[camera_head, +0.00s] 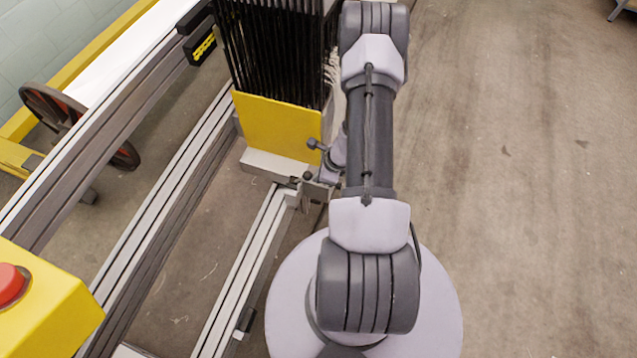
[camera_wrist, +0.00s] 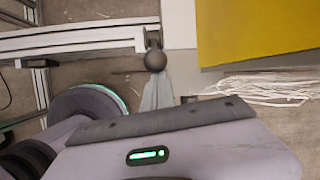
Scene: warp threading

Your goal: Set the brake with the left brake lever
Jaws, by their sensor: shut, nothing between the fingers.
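The brake lever shows as a dark round knob (camera_wrist: 155,60) at the end of a pale metal rail in the wrist view. In the head view, a small dark knob (camera_head: 308,175) sits below the yellow panel, beside the end of my arm. My gripper (camera_wrist: 156,78) is shut and empty. Its pale tapered fingertips reach up to the underside of the knob, touching it or very close; I cannot tell which. The lever's shaft and pivot are not clearly visible. In the head view my arm hides much of the gripper.
A yellow panel (camera_head: 277,125) stands below a rack of dark hanging strips (camera_head: 270,45). Metal rails (camera_head: 160,225) run along the left. A red button (camera_head: 10,284) on a yellow box is at lower left. White threads (camera_wrist: 265,88) hang beside the panel. The floor at right is clear.

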